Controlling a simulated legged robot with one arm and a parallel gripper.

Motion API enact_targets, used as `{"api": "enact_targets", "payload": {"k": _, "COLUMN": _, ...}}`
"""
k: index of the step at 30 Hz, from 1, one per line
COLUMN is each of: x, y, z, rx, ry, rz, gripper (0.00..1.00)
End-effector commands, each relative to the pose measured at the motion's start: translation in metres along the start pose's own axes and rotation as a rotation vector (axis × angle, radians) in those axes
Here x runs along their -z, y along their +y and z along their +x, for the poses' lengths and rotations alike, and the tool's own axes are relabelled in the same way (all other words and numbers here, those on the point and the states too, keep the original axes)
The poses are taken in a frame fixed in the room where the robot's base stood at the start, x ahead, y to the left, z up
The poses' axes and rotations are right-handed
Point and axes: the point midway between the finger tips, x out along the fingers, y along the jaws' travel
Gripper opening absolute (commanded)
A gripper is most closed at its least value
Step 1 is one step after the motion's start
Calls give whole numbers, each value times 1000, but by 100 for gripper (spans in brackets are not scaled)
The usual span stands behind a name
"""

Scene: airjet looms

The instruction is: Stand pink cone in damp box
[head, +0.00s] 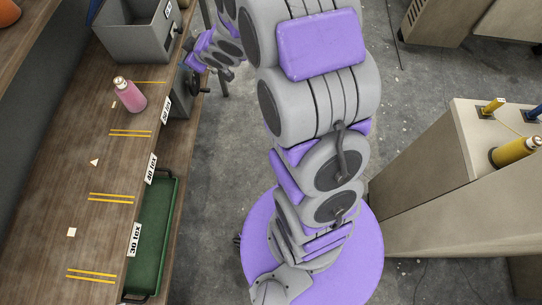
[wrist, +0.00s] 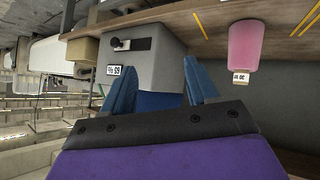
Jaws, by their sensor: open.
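The pink cone (head: 131,97) stands upright on the brown wooden shelf, near the 50 tex end, in the head view. It also shows at the upper right of the wrist view (wrist: 243,45), with a small label at its narrow end. A grey open box (head: 150,42) with a label and dark latch on its front, likely the damp box, sits at the far end of the shelf. In the wrist view its grey front (wrist: 150,62) lies beyond my gripper (wrist: 161,80). My gripper's blue fingers are apart, with nothing between them. The cone is outside the fingers, to the right.
The shelf (head: 108,170) carries yellow line pairs, small white marks and tex labels. A green tray (head: 156,230) sits below its edge. A beige machine (head: 440,180) with a yellow cone (head: 515,152) stands at right. Grey floor between is clear around my base.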

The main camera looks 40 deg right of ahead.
Motion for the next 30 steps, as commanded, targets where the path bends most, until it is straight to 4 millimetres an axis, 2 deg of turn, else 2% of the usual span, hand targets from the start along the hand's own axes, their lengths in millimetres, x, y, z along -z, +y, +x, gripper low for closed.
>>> {"api": "enact_targets", "payload": {"k": 1, "x": -2, "y": 7, "z": -19, "rx": -42, "ry": -61, "rz": 12, "gripper": 59}}
{"api": "enact_targets", "payload": {"k": 5, "x": -25, "y": 13, "z": -67, "rx": -124, "ry": -248, "rz": 80, "gripper": 59}}
{"api": "enact_targets", "payload": {"k": 8, "x": -43, "y": 8, "z": -109, "rx": -165, "ry": -383, "rz": 148, "gripper": 59}}
{"api": "enact_targets", "payload": {"k": 11, "x": -62, "y": -7, "z": -154, "rx": -183, "ry": -513, "rz": 226, "gripper": 59}}
{"api": "enact_targets", "payload": {"k": 14, "x": -81, "y": -32, "z": -201, "rx": -175, "ry": -641, "rz": 308, "gripper": 59}}
{"api": "enact_targets", "payload": {"k": 18, "x": -105, "y": -82, "z": -266, "rx": -120, "ry": -810, "rz": 422, "gripper": 59}}
{"api": "enact_targets", "payload": {"k": 21, "x": -118, "y": -120, "z": -307, "rx": -59, "ry": -914, "rz": 489, "gripper": 59}}
{"api": "enact_targets", "payload": {"k": 25, "x": -128, "y": -160, "z": -347, "rx": 18, "ry": -1011, "rz": 543, "gripper": 59}}
{"api": "enact_targets", "payload": {"k": 30, "x": -133, "y": -184, "z": -370, "rx": 74, "ry": -1068, "rz": 571, "gripper": 59}}
